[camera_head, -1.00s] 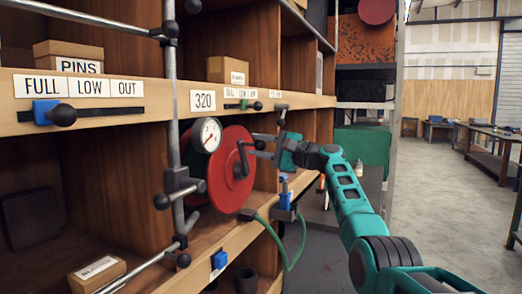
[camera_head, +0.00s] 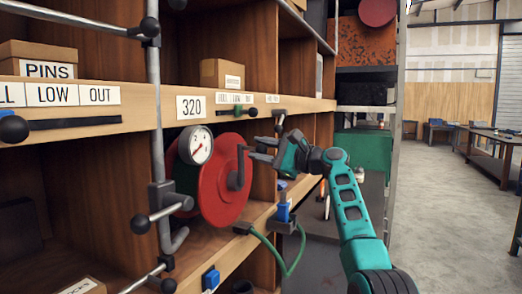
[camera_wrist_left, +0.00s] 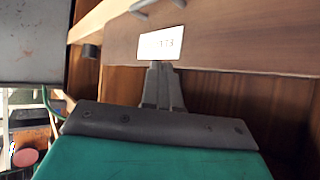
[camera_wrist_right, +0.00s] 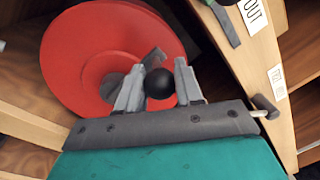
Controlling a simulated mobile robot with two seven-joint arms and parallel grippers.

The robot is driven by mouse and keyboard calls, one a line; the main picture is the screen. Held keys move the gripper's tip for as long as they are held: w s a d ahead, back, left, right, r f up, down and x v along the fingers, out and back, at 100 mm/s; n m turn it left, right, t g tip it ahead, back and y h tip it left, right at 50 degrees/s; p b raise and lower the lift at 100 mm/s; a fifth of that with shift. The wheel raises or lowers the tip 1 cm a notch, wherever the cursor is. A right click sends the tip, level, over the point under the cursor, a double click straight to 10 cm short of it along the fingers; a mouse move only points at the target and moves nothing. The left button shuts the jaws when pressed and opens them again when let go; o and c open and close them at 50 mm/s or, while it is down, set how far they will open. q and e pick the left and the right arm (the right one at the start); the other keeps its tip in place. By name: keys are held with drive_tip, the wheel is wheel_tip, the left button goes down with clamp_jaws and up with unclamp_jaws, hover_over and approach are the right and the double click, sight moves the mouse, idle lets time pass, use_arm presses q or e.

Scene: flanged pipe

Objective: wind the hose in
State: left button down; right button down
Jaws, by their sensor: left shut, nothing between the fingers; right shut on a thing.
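The red hose reel (camera_head: 215,180) stands in a shelf bay under the 320 label, with a dark crank (camera_head: 237,170) on its face. The green hose (camera_head: 275,255) hangs in a loop below the reel, near the shelf edge. My right gripper (camera_head: 264,152) is at the crank's outer end. In the right wrist view its fingers are shut on the black crank knob (camera_wrist_right: 160,84), in front of the red reel (camera_wrist_right: 90,60). My left gripper (camera_wrist_left: 162,78) shows in the left wrist view, fingers together and empty, near a white 173 label; it is outside the head view.
A dial gauge (camera_head: 196,145) sits at the reel's left edge. A vertical metal rod with clamps (camera_head: 157,120) stands in front of the shelf on the left. A blue clamp block (camera_head: 284,215) is by the hose. Open floor lies to the right.

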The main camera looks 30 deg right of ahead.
drive_tip(key=c, duration=0.8)
unclamp_jaws()
drive_tip(key=b+v, duration=0.2)
drive_tip(key=v, duration=1.1)
drive_tip(key=shift+w, duration=0.1)
